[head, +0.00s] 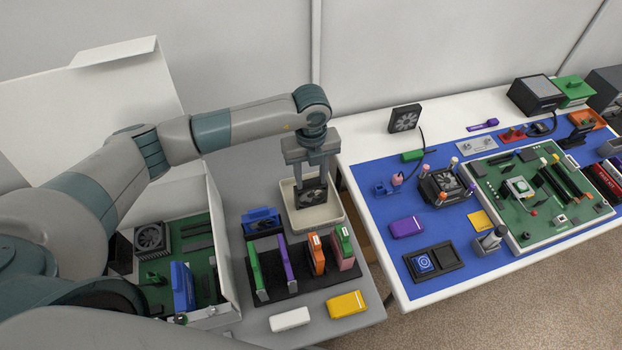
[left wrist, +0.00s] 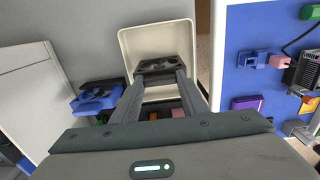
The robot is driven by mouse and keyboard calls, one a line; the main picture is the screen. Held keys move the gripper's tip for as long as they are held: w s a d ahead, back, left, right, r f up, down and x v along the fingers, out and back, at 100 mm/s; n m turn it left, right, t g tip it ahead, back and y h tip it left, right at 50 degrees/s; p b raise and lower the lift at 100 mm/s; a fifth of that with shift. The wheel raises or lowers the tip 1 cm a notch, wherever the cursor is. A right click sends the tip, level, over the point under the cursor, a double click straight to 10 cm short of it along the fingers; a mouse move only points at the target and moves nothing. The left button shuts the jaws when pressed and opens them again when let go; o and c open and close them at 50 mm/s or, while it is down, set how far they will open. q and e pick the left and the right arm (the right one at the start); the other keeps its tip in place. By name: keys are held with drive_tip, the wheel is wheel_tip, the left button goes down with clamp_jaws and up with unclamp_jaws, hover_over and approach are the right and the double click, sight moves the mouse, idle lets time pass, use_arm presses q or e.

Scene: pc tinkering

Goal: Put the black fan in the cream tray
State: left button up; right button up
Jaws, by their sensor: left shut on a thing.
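The black fan (head: 311,197) is held between the fingertips of my left gripper (head: 310,178), which points straight down. The fan stands on edge over the cream tray (head: 333,217) at the back of the grey table. In the left wrist view the fan (left wrist: 161,66) shows between the two fingers, with the cream tray (left wrist: 132,42) around and behind it. I cannot tell whether the fan touches the tray floor. My right gripper is not in view.
A black rack (head: 296,285) with green, purple and orange modules stands in front of the tray, with a blue part (head: 262,222) to its left. An open white case (head: 222,250) is further left. A table with a blue mat (head: 445,235) lies right, across a gap.

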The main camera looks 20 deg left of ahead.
use_arm(q)
drive_tip(key=shift+f, duration=0.1)
drive_tip(key=shift+f, duration=0.1)
drive_tip(key=o, duration=1.2)
drive_tip(key=shift+o, duration=0.2)
wheel_tip(320, 180, up, 12)
drive_tip(key=p, duration=0.7)
drive_tip(key=shift+r, duration=0.2)
